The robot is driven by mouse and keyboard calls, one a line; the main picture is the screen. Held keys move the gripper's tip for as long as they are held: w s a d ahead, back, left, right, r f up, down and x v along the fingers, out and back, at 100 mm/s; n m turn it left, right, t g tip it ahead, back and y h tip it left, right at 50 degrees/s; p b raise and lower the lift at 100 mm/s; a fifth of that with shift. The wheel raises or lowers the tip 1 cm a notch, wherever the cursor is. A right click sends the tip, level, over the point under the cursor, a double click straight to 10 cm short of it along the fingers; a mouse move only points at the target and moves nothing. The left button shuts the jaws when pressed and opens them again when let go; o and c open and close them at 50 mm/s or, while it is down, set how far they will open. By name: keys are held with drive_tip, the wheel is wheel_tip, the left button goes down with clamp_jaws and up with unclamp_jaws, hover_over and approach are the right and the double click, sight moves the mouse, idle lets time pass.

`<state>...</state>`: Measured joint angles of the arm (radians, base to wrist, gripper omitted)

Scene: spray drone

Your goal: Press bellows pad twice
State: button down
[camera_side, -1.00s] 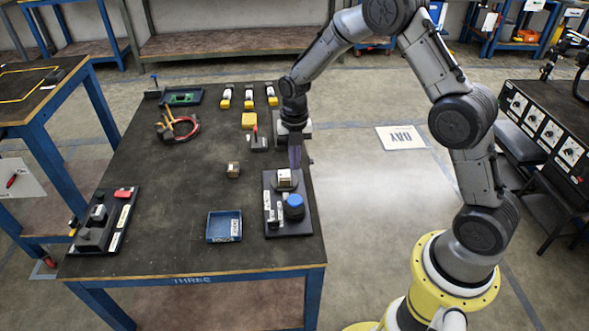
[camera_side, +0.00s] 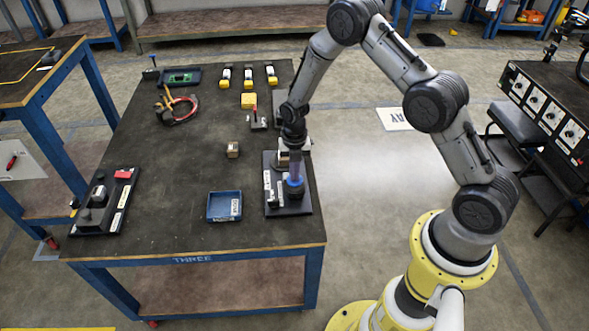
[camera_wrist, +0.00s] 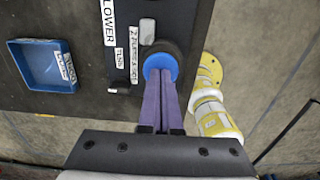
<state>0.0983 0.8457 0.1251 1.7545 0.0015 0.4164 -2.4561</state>
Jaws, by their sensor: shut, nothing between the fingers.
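The bellows pad is a round blue disc (camera_side: 295,191) on a dark round base, standing on a black board (camera_side: 293,209). In the wrist view the blue disc (camera_wrist: 161,62) lies right at the tips of my gripper (camera_wrist: 163,74). My gripper (camera_side: 295,178) is shut and empty, its two purple fingers side by side and pointing down at the disc. The fingers hide part of the disc in both views. I cannot tell whether the tips touch it or how far it is pressed.
A white label about puffs (camera_wrist: 134,62) and a pale grey block (camera_wrist: 147,31) lie beside the disc on the board. An empty blue tray (camera_side: 224,206) is to the left, with a small tan block (camera_side: 232,150) behind it. The table between the left board (camera_side: 104,205) and tray is clear.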

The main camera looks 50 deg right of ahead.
drive_tip(key=shift+f, duration=1.05)
wheel_tip(320, 180, up, 14)
drive_tip(key=shift+r, duration=0.25)
idle(0.8)
drive_tip(key=shift+r, duration=0.85)
drive_tip(key=shift+f, duration=0.1)
